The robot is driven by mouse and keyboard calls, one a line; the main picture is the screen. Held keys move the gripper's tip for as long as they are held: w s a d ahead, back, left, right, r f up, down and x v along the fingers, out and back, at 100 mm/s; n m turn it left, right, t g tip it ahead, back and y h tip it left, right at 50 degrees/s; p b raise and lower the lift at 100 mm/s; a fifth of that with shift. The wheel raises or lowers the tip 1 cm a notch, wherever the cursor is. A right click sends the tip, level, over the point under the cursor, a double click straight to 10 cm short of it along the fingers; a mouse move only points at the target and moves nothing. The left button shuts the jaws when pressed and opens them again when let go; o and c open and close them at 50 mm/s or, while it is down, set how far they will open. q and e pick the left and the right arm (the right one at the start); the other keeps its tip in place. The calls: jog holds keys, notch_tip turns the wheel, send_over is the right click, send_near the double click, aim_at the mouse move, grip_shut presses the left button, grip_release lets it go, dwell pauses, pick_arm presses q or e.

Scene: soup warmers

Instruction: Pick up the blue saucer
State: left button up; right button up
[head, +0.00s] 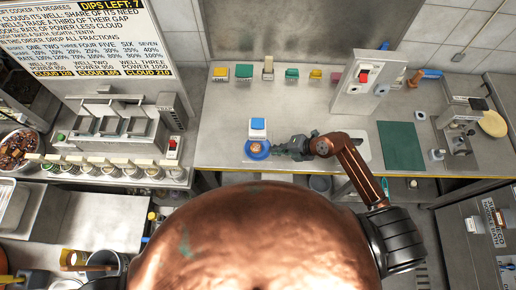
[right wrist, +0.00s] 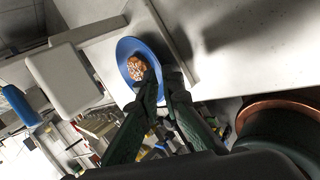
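The blue saucer (head: 248,154) is near the front edge of the steel counter in the head view, with a small brown, speckled thing (head: 257,147) at its middle. My right gripper (head: 275,149) reaches it from the right. In the right wrist view, the saucer (right wrist: 127,47) looks tilted, with the brown thing (right wrist: 137,67) on its face. The fingertips of my right gripper (right wrist: 162,80) are close together with the saucer's rim between them. Whether the saucer is clear of the counter is hard to tell. My left gripper is not in view.
A white block with a blue top (head: 257,124) stands right behind the saucer. Several small coloured blocks line the counter's back. A white box with a red switch (head: 364,76) and a green mat (head: 401,146) are to the right. Soup wells (head: 118,125) stand at left.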

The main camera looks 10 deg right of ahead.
jog(key=x, duration=0.2)
jog(key=shift+w+a+f, duration=0.15)
jog(key=shift+a+f, duration=0.05)
jog(key=shift+f, duration=0.05)
grip_shut()
dwell(0.3)
